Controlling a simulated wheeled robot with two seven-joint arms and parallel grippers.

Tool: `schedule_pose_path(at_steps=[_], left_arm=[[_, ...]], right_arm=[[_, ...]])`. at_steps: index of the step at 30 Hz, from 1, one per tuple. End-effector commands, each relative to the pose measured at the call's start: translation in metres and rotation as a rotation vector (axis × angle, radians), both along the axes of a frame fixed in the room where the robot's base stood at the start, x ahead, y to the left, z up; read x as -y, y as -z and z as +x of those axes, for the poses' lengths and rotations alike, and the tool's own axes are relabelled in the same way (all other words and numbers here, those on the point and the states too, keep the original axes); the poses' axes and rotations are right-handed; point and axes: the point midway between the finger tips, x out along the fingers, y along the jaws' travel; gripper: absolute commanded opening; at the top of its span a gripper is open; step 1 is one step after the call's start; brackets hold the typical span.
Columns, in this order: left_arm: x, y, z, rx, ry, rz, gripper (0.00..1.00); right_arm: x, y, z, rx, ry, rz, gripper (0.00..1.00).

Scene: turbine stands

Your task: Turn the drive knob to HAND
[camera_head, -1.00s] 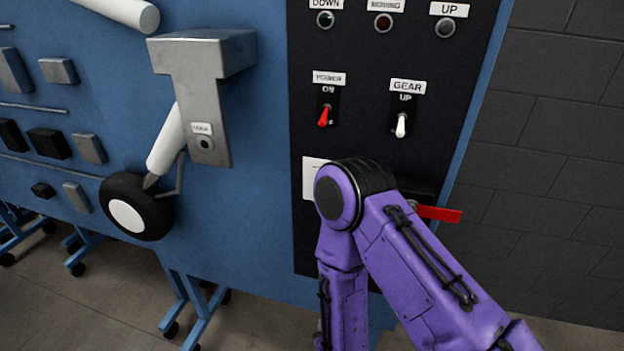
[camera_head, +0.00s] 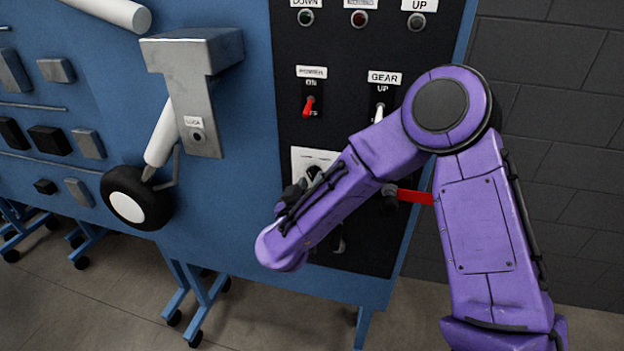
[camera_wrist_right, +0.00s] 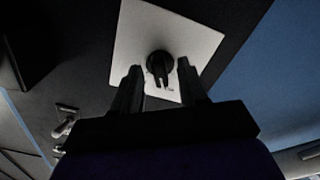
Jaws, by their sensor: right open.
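The drive knob (camera_wrist_right: 158,58) is a black rotary knob on a white plate (camera_wrist_right: 195,40), with its narrow grip pointing down in the right wrist view. In the head view the white plate (camera_head: 300,158) is partly covered by my purple right forearm, and the knob (camera_head: 314,172) shows at its edge. My right gripper (camera_wrist_right: 159,68) is open, with one dark finger on each side of the knob in that picture; I cannot tell whether they touch it. The plate's lettering is too small to read. My left gripper is not in view.
A red POWER toggle (camera_head: 309,106) and a white GEAR toggle (camera_head: 379,113) sit above the plate. A red-handled lever (camera_head: 415,197) stands right of my forearm. A landing gear leg with a black wheel (camera_head: 136,197) is on the blue panel at left.

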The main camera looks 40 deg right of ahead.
Motion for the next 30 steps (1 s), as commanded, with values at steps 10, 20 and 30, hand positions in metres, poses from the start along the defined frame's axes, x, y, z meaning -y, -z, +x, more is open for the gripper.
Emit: schedule_pose_path(at_steps=[10,20,30], left_arm=[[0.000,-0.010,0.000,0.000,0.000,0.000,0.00],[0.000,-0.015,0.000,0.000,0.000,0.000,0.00],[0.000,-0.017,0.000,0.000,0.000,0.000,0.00]], right_arm=[[0.015,-0.001,0.013,0.000,-0.002,0.000,0.43],[0.015,-0.003,0.013,0.000,-0.003,-0.001,0.43],[0.015,-0.001,0.013,0.001,-0.001,0.000,0.30]])
